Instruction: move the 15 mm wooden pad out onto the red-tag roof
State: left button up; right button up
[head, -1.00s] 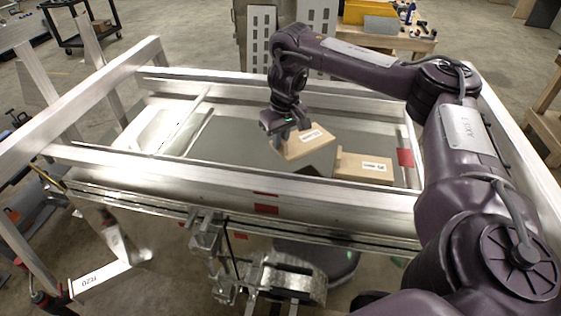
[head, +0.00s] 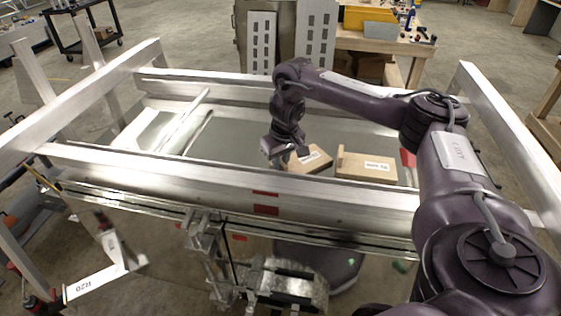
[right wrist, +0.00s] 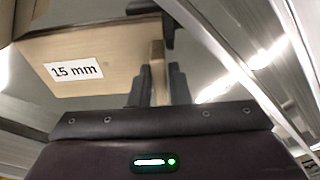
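The 15 mm wooden pad (head: 314,157) is a light wooden block with a white label, inside the aluminium frame. In the right wrist view its label (right wrist: 77,71) reads "15 mm". My right gripper (head: 277,162) is at its left end in the head view. In the right wrist view the fingers (right wrist: 157,88) are closed on both sides of the pad's upright wooden lip. Whether the pad touches the grey panel (head: 235,140) below is unclear. Red tags show on the near rail (head: 265,209) and at the frame's right end (head: 408,158). My left gripper is not in view.
A second labelled wooden pad (head: 367,168) lies just right of the held one. The near aluminium rail (head: 180,179) crosses in front. Grey panel is clear to the left. A workbench with a yellow bin (head: 367,19) stands behind.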

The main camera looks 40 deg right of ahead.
jog(key=o, duration=0.3)
jog(key=shift+s+a+r+p, duration=0.1)
jog(key=shift+s+r+p, duration=0.45)
jog(key=shift+r, duration=1.45)
jog(key=shift+r+p, duration=0.95)
jog(key=shift+r, duration=1.05)
jog(key=shift+s+a+r+p, duration=0.1)
jog(key=shift+s+r+p, duration=0.45)
jog(key=shift+r, duration=1.45)
jog(key=shift+w, duration=0.2)
